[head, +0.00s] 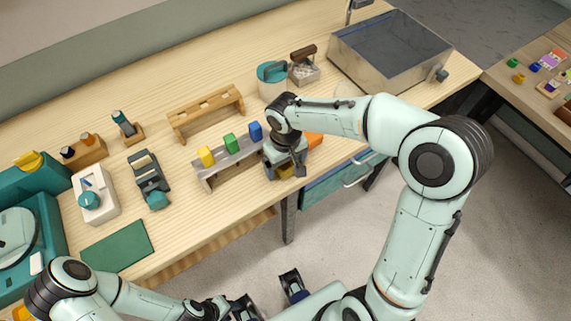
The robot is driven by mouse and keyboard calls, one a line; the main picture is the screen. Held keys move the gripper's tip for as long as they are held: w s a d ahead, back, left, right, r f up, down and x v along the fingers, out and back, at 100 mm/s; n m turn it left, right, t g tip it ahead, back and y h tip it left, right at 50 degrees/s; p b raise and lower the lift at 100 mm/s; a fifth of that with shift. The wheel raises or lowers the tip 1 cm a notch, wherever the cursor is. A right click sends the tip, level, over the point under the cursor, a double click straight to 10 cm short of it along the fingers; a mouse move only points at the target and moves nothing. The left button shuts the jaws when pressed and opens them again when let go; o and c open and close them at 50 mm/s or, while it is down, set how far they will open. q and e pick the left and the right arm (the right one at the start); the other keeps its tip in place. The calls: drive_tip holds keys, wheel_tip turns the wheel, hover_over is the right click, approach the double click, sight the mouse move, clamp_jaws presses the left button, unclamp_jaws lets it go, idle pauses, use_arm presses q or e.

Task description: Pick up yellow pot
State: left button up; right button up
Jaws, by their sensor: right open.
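A yellow pot (206,156) stands upright at the left end of a small grey rack (217,178) on the wooden bench. A green pot (230,143) and a blue pot (255,131) stand to its right in the same rack. My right gripper (286,170) is open and points down just beyond the rack's right end, near the bench's front edge. A yellowish patch shows at its fingers, but I cannot tell what it is. My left gripper (269,296) is low in front of the bench, away from the pots, with its fingers apart.
A wooden rack (206,110) stands behind the grey rack. A teal-lidded canister (272,78) and a large glass-topped box (390,50) are further right. An orange object (313,140) is partly hidden by my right arm. A green mat (118,245) lies at the left.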

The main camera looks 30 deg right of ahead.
drive_tip(key=shift+c, duration=0.4)
drive_tip(key=c, duration=1)
drive_tip(key=shift+c, duration=0.3)
drive_tip(key=shift+r, duration=0.1)
